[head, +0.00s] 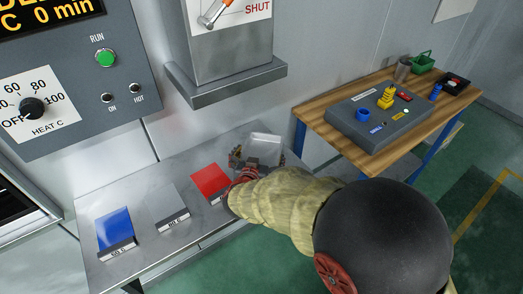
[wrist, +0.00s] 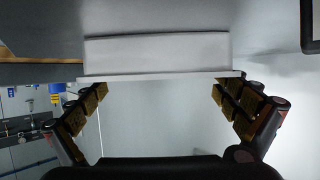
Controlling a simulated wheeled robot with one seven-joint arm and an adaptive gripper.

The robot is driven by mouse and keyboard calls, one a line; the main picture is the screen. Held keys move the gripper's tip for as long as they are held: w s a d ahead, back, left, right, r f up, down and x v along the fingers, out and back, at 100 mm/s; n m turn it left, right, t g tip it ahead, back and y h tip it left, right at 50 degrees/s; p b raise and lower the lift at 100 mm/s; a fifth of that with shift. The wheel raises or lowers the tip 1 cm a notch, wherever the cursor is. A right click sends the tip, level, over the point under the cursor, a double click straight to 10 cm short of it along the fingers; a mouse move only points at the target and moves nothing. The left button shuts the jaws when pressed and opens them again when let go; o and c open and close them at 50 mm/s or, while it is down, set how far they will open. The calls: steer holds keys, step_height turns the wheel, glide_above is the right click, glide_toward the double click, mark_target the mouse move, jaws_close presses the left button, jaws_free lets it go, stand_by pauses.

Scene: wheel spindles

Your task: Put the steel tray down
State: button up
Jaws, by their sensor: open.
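The steel tray (head: 265,143) sits at the right end of the steel bench, by the wall, and looks level. In the wrist view its pale side and rim (wrist: 158,55) lie straight ahead, just beyond the fingertips. My gripper (head: 255,162) is at the tray's near side in the head view, partly hiding it. In the wrist view my gripper (wrist: 158,92) is open, with its fingers apart on the left and right and nothing between them. I cannot tell whether a fingertip touches the rim.
The steel bench (head: 148,193) also bears a red panel (head: 209,180), a grey panel (head: 166,202) and a blue panel (head: 114,229). A grey machine housing (head: 225,85) overhangs the bench. A wooden table (head: 318,119) with a grey block (head: 368,118) stands to the right.

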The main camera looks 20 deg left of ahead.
steer(key=p+v, duration=0.2)
steer(key=v, duration=0.7)
steer(key=shift+s+r+p, duration=0.1)
steer(key=shift+s+p, duration=0.1)
steer(key=shift+p, duration=0.2)
step_height(320, 180, up, 7)
steer(key=w+d+g+y, duration=0.1)
steer(key=w+d+y, duration=0.1)
steer(key=w+y, duration=0.1)
steer(key=s+d+r+n+g+y, duration=0.1)
steer(key=s+d+r+g, duration=0.15)
steer(key=d+r, duration=0.55)
steer(key=s+d+m+g+h, duration=0.1)
steer(key=s+d+g+h, duration=0.1)
steer(key=s+d, duration=0.8)
steer(key=s+d+f+g+h, duration=0.1)
steer(key=s+d+g+h, duration=0.1)
steer(key=s+d, duration=0.8)
steer(key=d+h, duration=0.1)
steer(key=d, duration=0.4)
steer(key=shift+s+d+f+m, duration=0.25)
steer(key=shift+s+d+m, duration=0.05)
steer(key=shift+d+m, duration=0.1)
steer(key=shift+a, duration=0.1)
steer(key=shift+c, duration=1.2)
